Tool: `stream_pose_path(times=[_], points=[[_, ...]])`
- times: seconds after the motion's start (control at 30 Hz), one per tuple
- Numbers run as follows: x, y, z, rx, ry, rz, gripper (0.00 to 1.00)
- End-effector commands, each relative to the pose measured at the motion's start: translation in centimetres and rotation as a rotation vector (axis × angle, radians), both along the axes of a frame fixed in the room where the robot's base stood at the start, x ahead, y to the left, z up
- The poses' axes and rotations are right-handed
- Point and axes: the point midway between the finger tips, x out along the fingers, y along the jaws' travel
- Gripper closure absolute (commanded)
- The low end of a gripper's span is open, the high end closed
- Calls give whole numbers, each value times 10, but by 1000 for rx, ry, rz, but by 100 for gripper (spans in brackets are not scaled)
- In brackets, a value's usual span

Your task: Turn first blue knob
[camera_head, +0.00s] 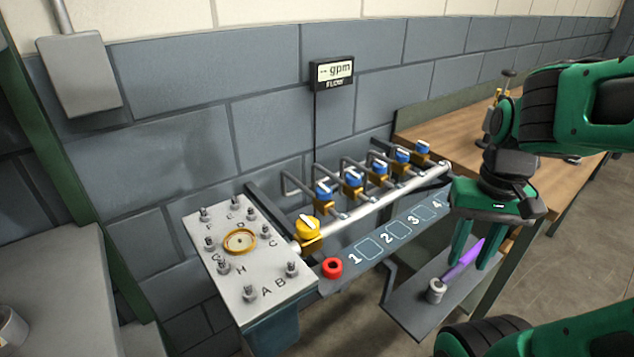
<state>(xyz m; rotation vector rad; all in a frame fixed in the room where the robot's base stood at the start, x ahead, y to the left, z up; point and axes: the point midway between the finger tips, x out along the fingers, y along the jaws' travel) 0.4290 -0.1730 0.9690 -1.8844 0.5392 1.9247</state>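Several blue knobs sit in a row on brass valves along a grey pipe. The blue knob nearest the yellow one (323,188) is at the left end of the blue row, with a pale bar across its top. Other blue knobs (352,177) follow toward the upper right. My gripper (474,267) hangs at the right with its fingers pointing down and apart, over the small shelf and away from the knobs. A purple elongated thing (462,260) shows between and behind the fingers; I see no clear grip on it.
A yellow knob (307,227) and a lettered metal plate (222,273) with studs are at the left.

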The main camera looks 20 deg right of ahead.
Motion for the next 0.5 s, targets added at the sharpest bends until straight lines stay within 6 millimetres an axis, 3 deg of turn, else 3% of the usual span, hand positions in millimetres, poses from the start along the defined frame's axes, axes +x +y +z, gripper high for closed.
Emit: stream_pose_path(times=[0.07, 0.17, 0.27, 0.37, 0.5], points=[[0, 0, 0, 0, 0, 0, 69], [-4, 0, 3, 1, -8, 9, 50], [6, 2, 12, 7, -34, 80, 50], [46, 14, 24, 23, -70, 256, 50], [125, 39, 49, 57, -159, 640, 50]])
